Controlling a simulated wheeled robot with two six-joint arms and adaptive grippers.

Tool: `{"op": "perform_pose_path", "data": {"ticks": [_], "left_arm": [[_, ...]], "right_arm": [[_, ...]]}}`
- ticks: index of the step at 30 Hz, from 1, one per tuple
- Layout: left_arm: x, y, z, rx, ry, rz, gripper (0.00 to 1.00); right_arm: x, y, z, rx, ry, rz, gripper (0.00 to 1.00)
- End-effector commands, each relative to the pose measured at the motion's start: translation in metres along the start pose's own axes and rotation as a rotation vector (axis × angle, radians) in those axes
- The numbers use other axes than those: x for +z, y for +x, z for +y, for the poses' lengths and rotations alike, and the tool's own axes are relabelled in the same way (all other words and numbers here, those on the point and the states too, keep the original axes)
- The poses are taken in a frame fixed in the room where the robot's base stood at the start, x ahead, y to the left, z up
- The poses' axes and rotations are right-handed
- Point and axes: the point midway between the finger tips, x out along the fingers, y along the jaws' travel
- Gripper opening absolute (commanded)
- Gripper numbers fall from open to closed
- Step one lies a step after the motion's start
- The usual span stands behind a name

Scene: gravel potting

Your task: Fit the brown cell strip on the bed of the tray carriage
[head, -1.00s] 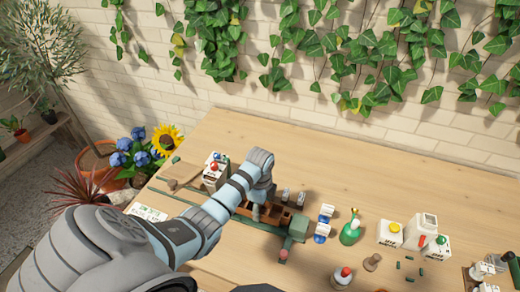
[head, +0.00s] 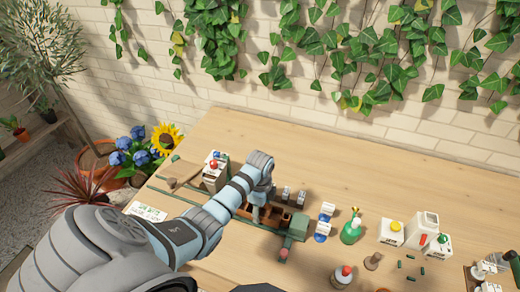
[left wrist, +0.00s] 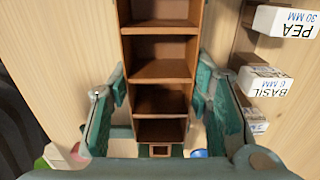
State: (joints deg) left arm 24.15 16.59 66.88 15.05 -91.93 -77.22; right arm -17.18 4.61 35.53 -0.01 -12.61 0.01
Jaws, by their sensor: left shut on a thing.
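The brown cell strip (left wrist: 160,72) is a row of open square compartments. It runs away from me in the left wrist view, between the two teal fingers of my left gripper (left wrist: 161,90), which is shut on its sides. In the head view the strip (head: 271,215) shows partly behind my left gripper (head: 257,210). The tray carriage (head: 297,229) is green, with a block at the strip's right end. The strip lies over or on the carriage; the bed is mostly hidden, and I cannot tell whether the strip is seated. My right gripper is not in view.
Labelled seed blocks, one marked PEA (left wrist: 287,21) and one marked BASIL (left wrist: 264,82), stand close to the right finger. A white box with a red knob (head: 214,173) is left of the arm. A green bottle (head: 351,231) stands at right. The back of the table is clear.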

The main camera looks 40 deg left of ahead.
Motion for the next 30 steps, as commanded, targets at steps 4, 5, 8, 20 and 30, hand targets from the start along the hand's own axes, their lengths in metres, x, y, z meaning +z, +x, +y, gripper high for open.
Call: {"op": "perform_pose_path", "data": {"ticks": [4,5,8,20,30], "left_arm": [[-0.0002,-0.0007,-0.0005,-0.002,0.001,0.000,0.25],[-0.0002,-0.0005,-0.0005,-0.002,0.001,0.000,0.25],[-0.0002,-0.0003,-0.0005,-0.002,0.000,0.000,0.25],[-0.0003,-0.0002,-0.0003,-0.001,0.000,0.001,0.69],[-0.0003,-0.0001,-0.0002,-0.001,0.000,0.001,0.86]], "right_arm": [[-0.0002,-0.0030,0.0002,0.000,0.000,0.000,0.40],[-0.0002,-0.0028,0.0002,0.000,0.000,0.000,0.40],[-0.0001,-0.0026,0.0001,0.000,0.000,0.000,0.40],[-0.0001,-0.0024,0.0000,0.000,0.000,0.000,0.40],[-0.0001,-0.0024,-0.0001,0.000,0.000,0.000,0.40]]}}
